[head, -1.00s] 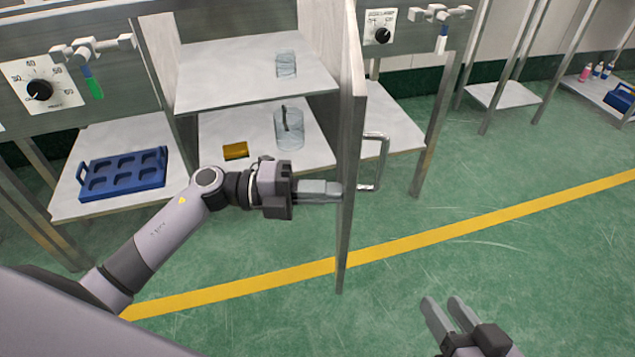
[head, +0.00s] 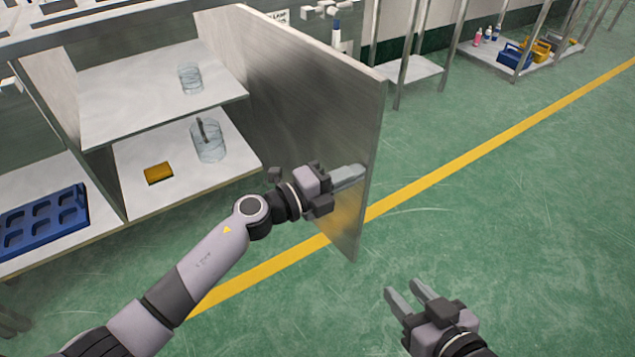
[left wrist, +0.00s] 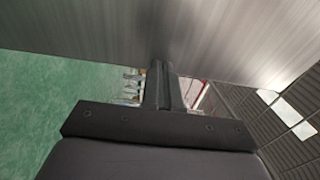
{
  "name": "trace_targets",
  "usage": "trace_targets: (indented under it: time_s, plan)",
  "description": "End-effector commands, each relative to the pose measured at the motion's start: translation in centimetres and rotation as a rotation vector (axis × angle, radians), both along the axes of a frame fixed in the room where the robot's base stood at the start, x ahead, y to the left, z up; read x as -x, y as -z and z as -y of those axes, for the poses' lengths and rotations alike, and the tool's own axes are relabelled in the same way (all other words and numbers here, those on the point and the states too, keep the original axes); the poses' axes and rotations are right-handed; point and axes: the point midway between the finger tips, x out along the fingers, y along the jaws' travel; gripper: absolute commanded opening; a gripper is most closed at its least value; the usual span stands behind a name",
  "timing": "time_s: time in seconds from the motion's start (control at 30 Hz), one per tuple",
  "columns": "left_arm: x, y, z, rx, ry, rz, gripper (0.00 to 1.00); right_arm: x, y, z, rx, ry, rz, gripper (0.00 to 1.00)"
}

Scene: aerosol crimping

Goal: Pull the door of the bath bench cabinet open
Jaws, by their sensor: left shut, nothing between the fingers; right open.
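The cabinet door (head: 305,100) stands swung wide out from the cabinet, hinged at its far edge, with its inner face toward me. The handle is hidden behind it. My left gripper (head: 352,176) is shut and empty, its fingers at the inner face near the door's free edge. In the left wrist view the door (left wrist: 90,30) fills the top, with the shut fingers (left wrist: 160,75) pointing at it. The open cabinet shows an upper shelf (head: 130,95) and a lower shelf (head: 185,200). My right gripper (head: 410,292) is open and empty over the floor.
A glass beaker (head: 191,78) stands on the upper shelf. Another beaker (head: 210,145) with something dark in it and a yellow block (head: 158,173) are on the lower shelf. A blue tray (head: 42,222) lies at left. The green floor (head: 520,220) at right is clear.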

Motion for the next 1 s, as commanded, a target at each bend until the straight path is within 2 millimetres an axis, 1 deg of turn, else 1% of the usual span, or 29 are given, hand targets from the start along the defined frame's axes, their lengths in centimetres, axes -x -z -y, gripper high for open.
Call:
trace_targets:
  time_s: [0.03,0.1,0.33,0.57,1.0]
  plan:
    - [-0.5,0.0,0.9,0.001,-0.017,0.0,0.0,0.1,0.1,0.0,0.0,0.0,-0.002,0.4]
    - [-1.2,-0.1,1.7,0.001,-0.042,0.0,0.0,0.1,0.2,0.0,-0.001,0.0,-0.004,0.4]
    - [-2.6,0.0,3.4,0.002,-0.093,-0.001,0.0,0.2,0.3,-0.3,-0.013,-0.001,-0.009,0.4]
    - [-3.0,0.0,3.9,0.001,-0.11,-0.001,0.0,0.2,0.3,-0.4,-0.018,-0.003,-0.01,0.4]
    - [-3.1,0.0,3.8,0.001,-0.111,-0.001,0.0,-0.2,-0.1,-0.5,-0.02,-0.004,0.002,0.4]
